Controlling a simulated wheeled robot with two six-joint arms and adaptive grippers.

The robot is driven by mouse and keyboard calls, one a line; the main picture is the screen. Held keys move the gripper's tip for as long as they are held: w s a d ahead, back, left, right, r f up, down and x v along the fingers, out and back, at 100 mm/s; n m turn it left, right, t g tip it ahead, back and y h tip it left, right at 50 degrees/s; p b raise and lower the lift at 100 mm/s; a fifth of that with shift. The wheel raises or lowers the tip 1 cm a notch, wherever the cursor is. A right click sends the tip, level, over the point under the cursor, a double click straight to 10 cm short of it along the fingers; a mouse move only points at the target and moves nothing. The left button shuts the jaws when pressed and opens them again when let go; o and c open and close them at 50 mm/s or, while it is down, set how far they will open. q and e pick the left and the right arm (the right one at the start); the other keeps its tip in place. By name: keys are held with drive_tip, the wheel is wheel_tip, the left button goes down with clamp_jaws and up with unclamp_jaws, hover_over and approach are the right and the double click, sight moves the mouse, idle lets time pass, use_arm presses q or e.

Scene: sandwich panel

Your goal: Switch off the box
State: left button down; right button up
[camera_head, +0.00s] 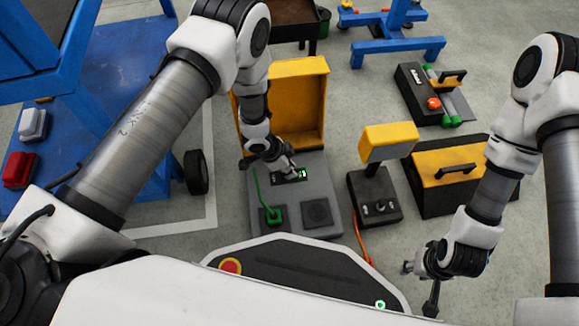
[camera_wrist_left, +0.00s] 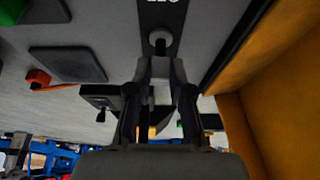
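The box (camera_head: 263,175) is a grey base with a raised yellow lid. A dark switch panel (camera_head: 284,179) with a small lit green indicator (camera_head: 303,173) is on its top. My left gripper (camera_head: 297,174) is down at this panel and partly covers it. In the left wrist view, the fingers (camera_wrist_left: 161,66) stand close together just short of a round-ended switch lever (camera_wrist_left: 160,42) on a dark strip with white lettering. Whether they touch or hold it is unclear. My right gripper (camera_head: 418,286) hangs away from the box at the lower right, its fingers spread and empty.
A green plug and cable (camera_head: 270,214) sit on the box's front left. A smaller yellow-and-black unit (camera_head: 375,194) and a yellow-black case (camera_head: 460,176) stand to the right. A blue cart (camera_head: 120,90) stands left. The yellow lid rises behind the switch panel.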

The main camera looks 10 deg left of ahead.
use_arm(q)
drive_tip(key=shift+s+a+r+t+h+p, duration=0.1)
drive_tip(key=shift+s+a+t+h+p, duration=0.15)
drive_tip(key=shift+a+t+h+p, duration=0.45)
drive_tip(key=shift+s+a+h+p, duration=0.1)
drive_tip(key=shift+h+p, duration=0.25)
drive_tip(key=shift+h, duration=0.45)
drive_tip(key=shift+a+f+t+h, duration=0.25)
drive_tip(key=shift+f+t+h, duration=0.05)
drive_tip(key=shift+h, duration=0.5)
drive_tip(key=c, duration=1)
unclamp_jaws()
drive_tip(key=shift+c, duration=0.2)
drive_tip(key=shift+s, duration=0.1)
